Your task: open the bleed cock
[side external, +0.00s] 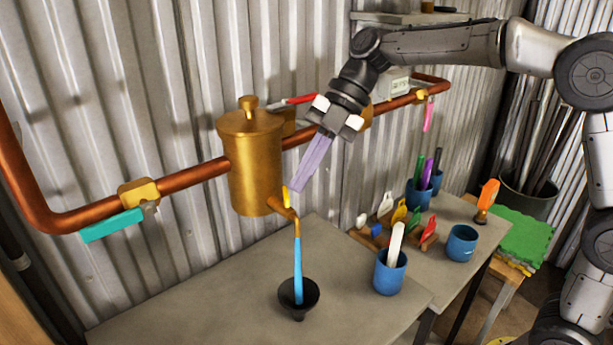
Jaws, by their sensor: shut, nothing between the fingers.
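The brass pot (255,165) sits in line with the copper pipe along the wall. A short brass spout, which looks like the bleed cock (281,207), comes out low on its right side, with a small yellow lever (286,196) standing roughly upright on it. A thin tube or stream, orange above and blue (298,272) below, runs down from the spout into a black funnel-shaped cup (299,298). My gripper (299,188) points down and left, its long purple fingers shut and empty. In the picture their tips are just right of the yellow lever; I cannot tell whether they touch.
A teal lever (112,226), a red lever (293,101) and a pink lever (428,115) sit along the copper pipe (195,176). Blue cups (389,276) and a rack of small coloured pieces stand right on the grey bench (200,308). The bench's front left is clear.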

